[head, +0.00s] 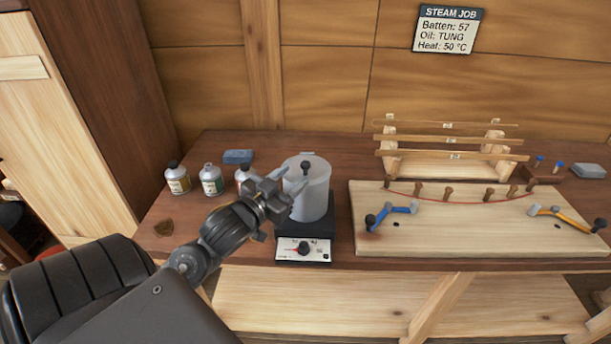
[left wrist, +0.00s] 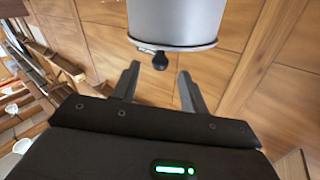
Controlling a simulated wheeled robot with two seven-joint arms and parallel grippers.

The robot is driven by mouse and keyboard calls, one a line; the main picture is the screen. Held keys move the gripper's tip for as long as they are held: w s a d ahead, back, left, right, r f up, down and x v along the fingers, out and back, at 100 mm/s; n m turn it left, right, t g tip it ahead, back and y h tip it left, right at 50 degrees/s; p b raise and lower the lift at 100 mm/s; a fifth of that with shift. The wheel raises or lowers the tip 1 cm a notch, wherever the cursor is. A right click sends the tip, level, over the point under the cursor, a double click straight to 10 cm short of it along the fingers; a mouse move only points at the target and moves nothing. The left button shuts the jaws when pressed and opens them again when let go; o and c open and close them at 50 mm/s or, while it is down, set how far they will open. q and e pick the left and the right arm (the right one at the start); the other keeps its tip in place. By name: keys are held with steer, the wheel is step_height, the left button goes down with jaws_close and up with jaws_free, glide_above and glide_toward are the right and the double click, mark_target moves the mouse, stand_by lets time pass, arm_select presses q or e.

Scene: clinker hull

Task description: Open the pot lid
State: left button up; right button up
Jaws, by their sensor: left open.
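A grey metal pot (head: 316,203) stands on a black heater (head: 318,228) on the workbench. Its round lid (head: 318,172) is on, with a dark knob (head: 306,168) on top. In the left wrist view the pot (left wrist: 175,20) appears upside down, with the knob (left wrist: 160,61) just beyond the fingertips. My left gripper (head: 283,188) is open and empty beside the pot, overlapping its left side in the head view. In the left wrist view the knob lies roughly between the lines of the open fingers (left wrist: 158,78), apart from them. My right gripper is not in view.
Several bottles (head: 211,180) and a blue block (head: 238,157) stand left of the pot. A control panel (head: 303,250) fronts the heater. Right are a bending board (head: 450,235) with pegs and clamps, and a batten rack (head: 430,172). A wall sign (head: 447,28) reads "STEAM JOB".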

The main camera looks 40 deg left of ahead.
mark_target(302, 168)
arm_select(q)
steer(key=w, duration=0.2)
steer(key=w+p, duration=0.1)
steer(key=w, duration=0.1)
steer(key=shift+w+a+r, duration=0.15)
steer(key=shift+w+a, duration=0.05)
steer(key=shift+w+p, duration=0.3)
steer(key=shift+w, duration=0.55)
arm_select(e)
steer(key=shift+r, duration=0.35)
arm_select(q)
jaws_close()
